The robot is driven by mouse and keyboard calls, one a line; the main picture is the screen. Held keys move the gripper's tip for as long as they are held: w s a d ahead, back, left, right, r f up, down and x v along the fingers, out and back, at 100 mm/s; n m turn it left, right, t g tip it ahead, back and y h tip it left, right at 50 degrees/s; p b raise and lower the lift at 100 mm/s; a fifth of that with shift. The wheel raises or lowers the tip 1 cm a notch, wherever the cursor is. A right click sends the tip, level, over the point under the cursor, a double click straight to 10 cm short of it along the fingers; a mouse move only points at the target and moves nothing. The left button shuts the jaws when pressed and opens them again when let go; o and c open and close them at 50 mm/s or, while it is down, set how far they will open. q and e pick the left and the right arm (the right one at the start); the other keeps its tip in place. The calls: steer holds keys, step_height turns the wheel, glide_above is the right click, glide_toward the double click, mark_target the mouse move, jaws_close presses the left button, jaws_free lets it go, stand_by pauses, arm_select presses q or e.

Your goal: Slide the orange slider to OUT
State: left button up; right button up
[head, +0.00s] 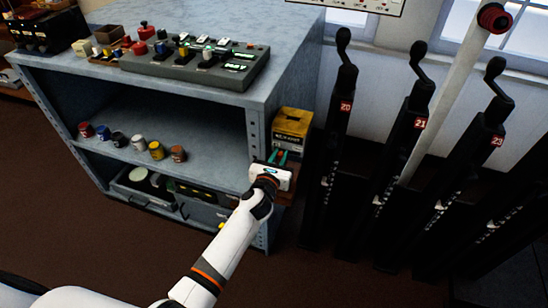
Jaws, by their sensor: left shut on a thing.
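My left gripper (279,158) is low at the right side of the grey shelf unit, just in front of a yellow-orange box (292,126). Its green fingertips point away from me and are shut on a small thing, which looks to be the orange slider. The hand and fingers hide nearly all of it. I cannot read any OUT mark or tell where the slider stands along its travel. My right gripper is not in view.
The grey shelf unit (190,101) carries a control panel (195,63) on top and several small cans inside. Black levers numbered 20 (345,106), 21 (420,122) and 23 (497,141) stand at the right. A white pole (450,85) leans among them. Brown floor lies clear in front.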

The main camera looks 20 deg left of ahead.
arm_select(q)
steer(key=shift+d+r+b, duration=0.2)
steer(key=shift+d, duration=0.55)
steer(key=shift+d+r+b, duration=0.15)
steer(key=shift+d+r, duration=0.05)
steer(key=shift+d, duration=0.55)
steer(key=shift+d+h, duration=0.3)
steer(key=shift+d, duration=0.45)
steer(key=o, duration=0.6)
steer(key=shift+w, duration=0.1)
steer(key=shift+s+d+f+p, duration=0.1)
steer(key=shift+s+d+p, duration=0.05)
steer(key=shift+s+p, duration=0.4)
steer(key=p, duration=0.1)
glide_toward(297, 152)
steer(key=w, duration=0.2)
steer(key=shift+s+f, duration=0.2)
steer(key=shift+f, duration=0.35)
